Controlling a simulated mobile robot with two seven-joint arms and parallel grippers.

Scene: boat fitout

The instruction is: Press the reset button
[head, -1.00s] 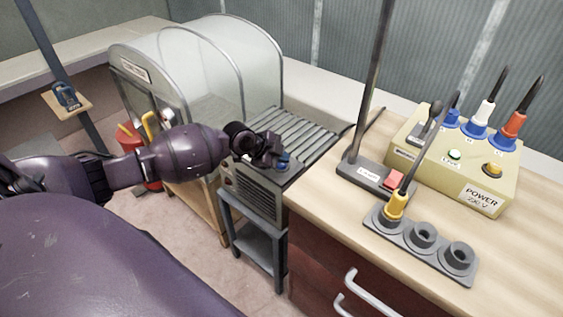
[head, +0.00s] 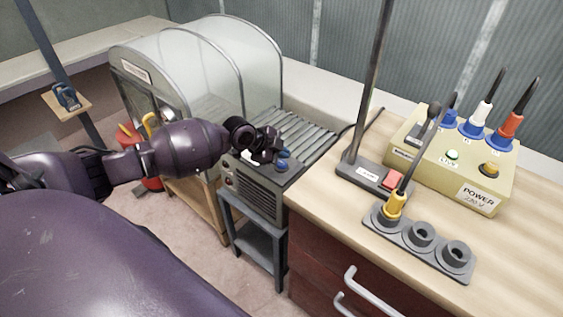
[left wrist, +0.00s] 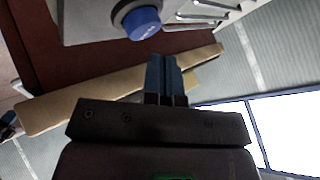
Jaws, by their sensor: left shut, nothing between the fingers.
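The blue round button (head: 283,154) sits in a dark collar on top of the grey slatted machine (head: 262,188). In the left wrist view the blue button (left wrist: 142,22) shows at the top, with lettering too small to read. My left gripper (head: 272,148) is just left of the button in the head view and partly hides the machine's top. In the left wrist view its two fingers (left wrist: 165,75) are together and empty, pointing up the picture with a visible gap to the button. My right gripper is not in view.
A clear arched hood (head: 235,60) stands behind the machine. On the wooden counter at right are a yellow power box (head: 450,165) with plugs, a grey socket strip (head: 420,240) and a pole on a base with a red switch (head: 393,179).

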